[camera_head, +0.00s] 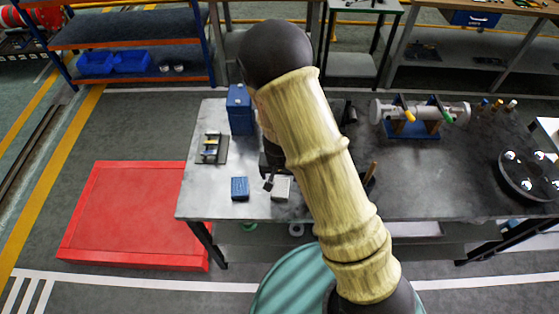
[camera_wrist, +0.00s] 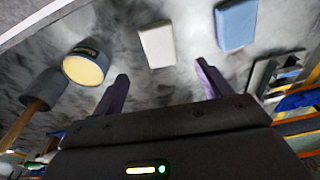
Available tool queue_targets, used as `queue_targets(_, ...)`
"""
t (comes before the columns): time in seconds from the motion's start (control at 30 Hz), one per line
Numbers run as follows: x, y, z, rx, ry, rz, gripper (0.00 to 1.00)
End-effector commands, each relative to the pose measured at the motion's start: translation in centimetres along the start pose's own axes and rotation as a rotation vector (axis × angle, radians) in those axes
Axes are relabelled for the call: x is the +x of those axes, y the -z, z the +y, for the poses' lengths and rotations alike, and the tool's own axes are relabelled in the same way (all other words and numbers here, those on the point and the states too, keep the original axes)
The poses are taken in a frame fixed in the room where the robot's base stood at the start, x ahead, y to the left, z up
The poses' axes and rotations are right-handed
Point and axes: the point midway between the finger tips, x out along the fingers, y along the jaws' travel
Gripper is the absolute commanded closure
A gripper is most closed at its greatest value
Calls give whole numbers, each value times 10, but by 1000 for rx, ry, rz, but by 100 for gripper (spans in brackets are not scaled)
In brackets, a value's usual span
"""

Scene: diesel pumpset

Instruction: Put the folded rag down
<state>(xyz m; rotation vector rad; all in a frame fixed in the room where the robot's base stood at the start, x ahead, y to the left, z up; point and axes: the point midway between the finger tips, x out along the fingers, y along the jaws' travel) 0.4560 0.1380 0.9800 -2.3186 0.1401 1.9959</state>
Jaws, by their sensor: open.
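A small pale, flat-sided piece (camera_head: 281,188) and a small blue piece (camera_head: 240,188) lie near the front edge of the metal table. Either may be the folded rag; I cannot tell which. Both show in the wrist view, the pale piece (camera_wrist: 157,46) ahead of the gap between my fingers and the blue piece (camera_wrist: 236,24) to its right. My gripper (camera_wrist: 160,88) is open, with nothing visible between its two purple fingers. In the head view my arm hides most of my gripper (camera_head: 269,183), which is just left of the pale piece.
A blue box (camera_head: 239,110) and a small fixture (camera_head: 211,148) stand on the table's left. A yellow-ended cylinder (camera_wrist: 85,66) and a wooden-handled tool (camera_wrist: 38,92) are left in the wrist view. A roller stand (camera_head: 413,128) and round dark tray (camera_head: 527,178) are right.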

Motion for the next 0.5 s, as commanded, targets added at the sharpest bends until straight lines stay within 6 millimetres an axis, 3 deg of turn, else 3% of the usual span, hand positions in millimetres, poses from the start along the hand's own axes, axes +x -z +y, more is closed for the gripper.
queue_targets(0.03, -14, 0, -1, -4, 0, 3, 23)
queue_targets(0.3, -63, 0, -1, -4, 1, 2, 23)
queue_targets(0.5, -77, 0, -1, -2, 1, 0, 23)
